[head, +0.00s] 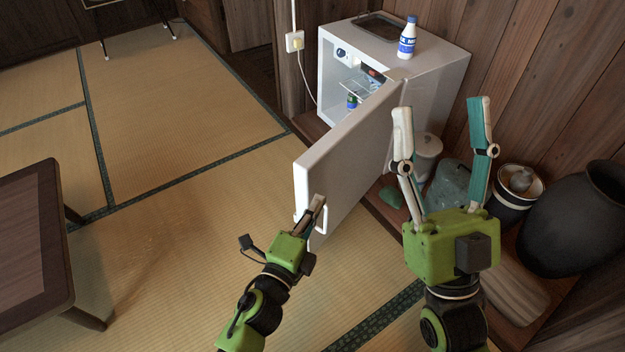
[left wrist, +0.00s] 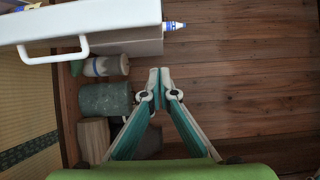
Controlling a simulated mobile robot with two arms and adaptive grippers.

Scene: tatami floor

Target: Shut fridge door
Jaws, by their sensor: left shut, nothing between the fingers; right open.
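The small white fridge (head: 437,85) stands against the wooden wall. Its door (head: 345,155) is wide open, swung toward me, and shelves with a few items show inside. The door's handle (head: 299,200) is near its free edge; in the left wrist view the handle (left wrist: 55,50) shows on the white door at upper left. My left gripper (head: 318,202) is shut and empty, close to the door's free edge beside the handle. In the left wrist view its fingertips (left wrist: 159,73) meet, apart from the handle. My right gripper (head: 441,104) is open and empty, right of the door.
A blue-and-white bottle (head: 407,38) stands on top of the fridge. A lidded pale jar (head: 427,150), a striped pot (head: 517,190) and a big dark vase (head: 575,220) line the wall at right. A low wooden table (head: 30,240) is at left. The tatami between is clear.

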